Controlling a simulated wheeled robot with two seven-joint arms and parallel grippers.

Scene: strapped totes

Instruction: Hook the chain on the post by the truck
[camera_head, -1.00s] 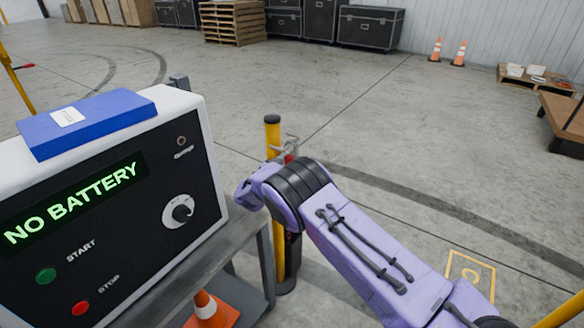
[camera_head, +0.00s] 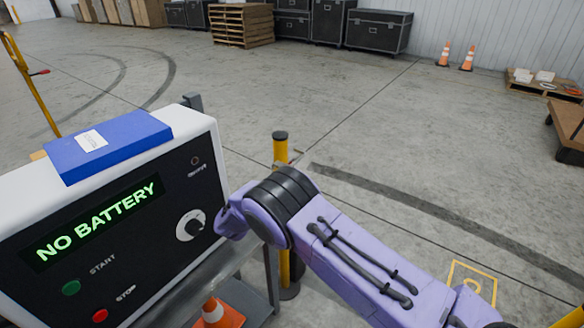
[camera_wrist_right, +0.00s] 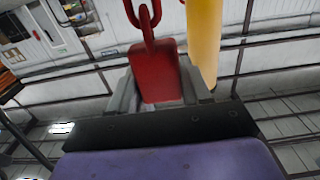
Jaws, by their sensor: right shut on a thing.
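A yellow post (camera_head: 281,150) with a dark cap stands on the floor beside the grey stand, near the picture's middle in the head view. In the right wrist view, a yellow post (camera_wrist_right: 205,40) rises just right of my right gripper (camera_wrist_right: 160,90). That gripper is shut on a red end piece (camera_wrist_right: 157,68). Red chain links (camera_wrist_right: 150,18) run up from this piece and out of the top of the view. In the head view, my purple right arm hides the gripper and the chain. I cannot tell whether the chain touches the post. My left gripper is not in view.
A white machine (camera_head: 130,215) reading "NO BATTERY" carries a blue box (camera_head: 112,145) at the left. A yellow pole (camera_head: 32,85) stands far left, and a brown flatbed (camera_head: 568,125) at the right edge. Open floor lies beyond the post.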

